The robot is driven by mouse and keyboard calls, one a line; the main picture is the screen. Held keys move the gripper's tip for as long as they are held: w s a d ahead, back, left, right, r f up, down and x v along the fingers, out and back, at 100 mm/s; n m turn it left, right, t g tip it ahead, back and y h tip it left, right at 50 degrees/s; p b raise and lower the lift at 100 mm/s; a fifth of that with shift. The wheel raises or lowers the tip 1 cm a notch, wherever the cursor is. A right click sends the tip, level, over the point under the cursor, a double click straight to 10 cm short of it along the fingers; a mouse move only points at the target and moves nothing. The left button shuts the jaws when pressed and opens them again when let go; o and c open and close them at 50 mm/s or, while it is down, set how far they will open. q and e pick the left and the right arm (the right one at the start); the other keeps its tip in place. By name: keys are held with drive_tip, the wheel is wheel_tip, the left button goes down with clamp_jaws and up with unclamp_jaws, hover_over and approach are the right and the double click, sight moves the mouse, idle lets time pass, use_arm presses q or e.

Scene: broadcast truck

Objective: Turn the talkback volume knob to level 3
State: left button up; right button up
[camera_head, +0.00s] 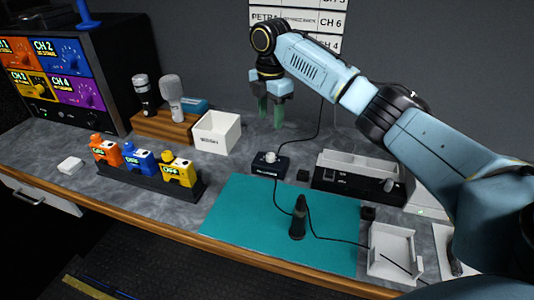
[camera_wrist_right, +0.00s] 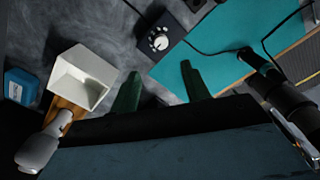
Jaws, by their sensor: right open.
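The talkback box (camera_head: 269,165) is a small black unit on the grey counter at the back edge of the teal mat. Its pale volume knob (camera_head: 270,156) sits on top. In the right wrist view the knob (camera_wrist_right: 158,41) shows with white tick marks around it; the numbers are too small to read. My right gripper (camera_head: 270,112) has green fingers pointing down, apart and empty. It is above and behind the box, not touching the knob. In the right wrist view the knob lies beyond the fingertips (camera_wrist_right: 160,72). My left gripper is out of view.
A white bin (camera_head: 217,132) and microphones on a wooden stand (camera_head: 165,127) stand left of the box. A black desk unit (camera_head: 350,180) is to the right. A black gooseneck-like device (camera_head: 298,218) stands on the teal mat (camera_head: 240,215). Cables run from the box.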

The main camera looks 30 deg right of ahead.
sight(270, 155)
wheel_tip(270, 155, down, 12)
drive_tip(key=shift+s+f+b, duration=0.15)
drive_tip(key=shift+f+b, duration=0.1)
drive_tip(key=shift+b, duration=0.45)
drive_tip(key=shift+c, duration=0.4)
